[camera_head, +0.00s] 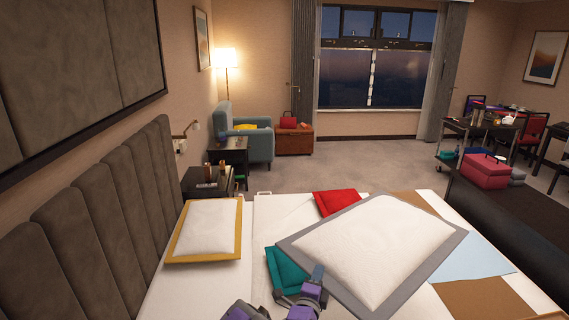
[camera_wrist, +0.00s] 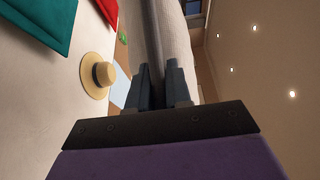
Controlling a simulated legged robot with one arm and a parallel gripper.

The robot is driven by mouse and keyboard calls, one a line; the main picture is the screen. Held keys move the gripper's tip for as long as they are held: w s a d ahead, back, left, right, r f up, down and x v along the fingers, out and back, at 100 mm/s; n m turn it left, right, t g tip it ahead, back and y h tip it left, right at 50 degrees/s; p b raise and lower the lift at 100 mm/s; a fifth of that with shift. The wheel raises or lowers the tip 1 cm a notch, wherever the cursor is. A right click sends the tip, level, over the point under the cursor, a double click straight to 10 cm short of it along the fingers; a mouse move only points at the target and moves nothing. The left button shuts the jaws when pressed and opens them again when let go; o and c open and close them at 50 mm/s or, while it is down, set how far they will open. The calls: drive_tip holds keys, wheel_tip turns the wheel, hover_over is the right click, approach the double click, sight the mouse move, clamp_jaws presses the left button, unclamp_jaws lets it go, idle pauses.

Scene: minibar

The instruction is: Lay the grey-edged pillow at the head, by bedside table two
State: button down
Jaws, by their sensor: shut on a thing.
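The grey-edged pillow (camera_head: 375,250) is white with a grey border and is held tilted above the bed in the head view. My gripper (camera_head: 300,295) is shut on its near left edge. In the wrist view the fingers of my gripper (camera_wrist: 163,85) close on the grey edge, and the pillow (camera_wrist: 177,45) extends away from them. The bed (camera_head: 190,290) has a grey padded headboard (camera_head: 85,225) on the left. A yellow-edged pillow (camera_head: 203,229) lies at the headboard. A dark bedside table (camera_head: 200,182) with small items stands beyond it; its number cannot be read.
A teal cushion (camera_head: 287,270) and a red cushion (camera_head: 338,201) lie on the bed. A straw hat (camera_wrist: 95,75) shows on the bed in the wrist view. The near left part of the bed is clear. A red case (camera_head: 484,172) stands at the right.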

drive_tip(key=shift+n+y, duration=0.3)
drive_tip(key=shift+y, duration=0.1)
drive_tip(key=r, duration=0.3)
drive_tip(key=d+r, duration=0.1)
drive_tip(key=r, duration=0.4)
drive_tip(key=shift+s+d+r, duration=0.15)
drive_tip(key=shift+s+r, duration=0.25)
wheel_tip(320, 180, up, 8)
drive_tip(key=s+d, duration=0.2)
drive_tip(key=shift+s+d+f, duration=0.15)
drive_tip(key=shift+s+d, duration=0.1)
drive_tip(key=shift+d, duration=0.15)
drive_tip(key=shift+f, duration=0.1)
idle(0.5)
